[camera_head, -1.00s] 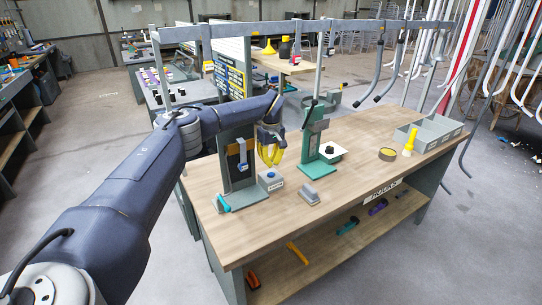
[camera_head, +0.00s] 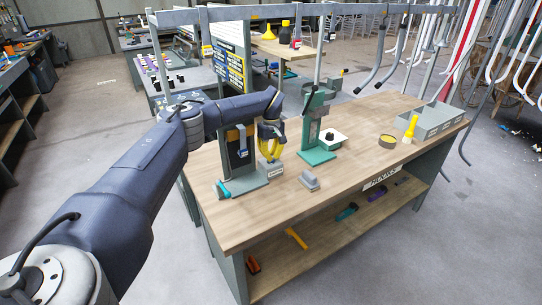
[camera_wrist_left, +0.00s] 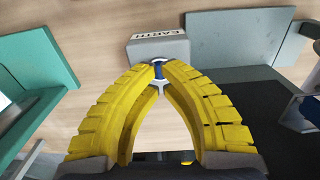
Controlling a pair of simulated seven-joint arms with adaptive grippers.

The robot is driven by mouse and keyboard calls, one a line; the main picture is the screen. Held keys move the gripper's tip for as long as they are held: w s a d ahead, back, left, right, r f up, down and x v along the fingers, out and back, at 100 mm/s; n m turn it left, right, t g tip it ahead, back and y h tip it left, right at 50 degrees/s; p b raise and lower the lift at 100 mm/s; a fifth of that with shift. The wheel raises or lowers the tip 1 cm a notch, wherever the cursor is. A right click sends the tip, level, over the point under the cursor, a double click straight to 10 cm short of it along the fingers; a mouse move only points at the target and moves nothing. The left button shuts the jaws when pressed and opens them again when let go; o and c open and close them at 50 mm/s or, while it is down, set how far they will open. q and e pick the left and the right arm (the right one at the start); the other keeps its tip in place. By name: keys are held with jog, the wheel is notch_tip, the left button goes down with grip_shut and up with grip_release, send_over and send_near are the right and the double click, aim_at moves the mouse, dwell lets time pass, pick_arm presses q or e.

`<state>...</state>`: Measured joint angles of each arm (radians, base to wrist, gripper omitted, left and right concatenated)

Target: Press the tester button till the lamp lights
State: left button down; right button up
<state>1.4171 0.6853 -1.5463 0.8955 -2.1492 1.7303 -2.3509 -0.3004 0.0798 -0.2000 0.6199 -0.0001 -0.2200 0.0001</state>
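The tester is a small grey box (camera_head: 272,174) with a white label, on the foot of the grey stand (camera_head: 239,160). In the left wrist view the box (camera_wrist_left: 165,46) shows lettering and a blue button (camera_wrist_left: 158,71) with a pale ring. My left gripper (camera_head: 270,160) has yellow fingers and points down at the box. In the wrist view its fingertips (camera_wrist_left: 158,63) come together right at the button, with blue showing between them; I cannot tell whether they touch it. In the head view the fingers hide the button. I cannot make out a lit lamp. My right gripper is not in view.
A teal stand (camera_head: 318,154) with a white box and black knob (camera_head: 331,138) is close to the right. A small grey block (camera_head: 309,181) lies in front. A tape roll (camera_head: 387,141), yellow bottle (camera_head: 410,130) and grey bin (camera_head: 440,118) are further right. The front tabletop is clear.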

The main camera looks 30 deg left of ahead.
pick_arm(q)
jog(key=shift+f, duration=0.2)
jog(key=shift+f, duration=0.8)
jog(key=shift+r, duration=0.1)
dwell(1.0)
jog(key=shift+r, duration=2.65)
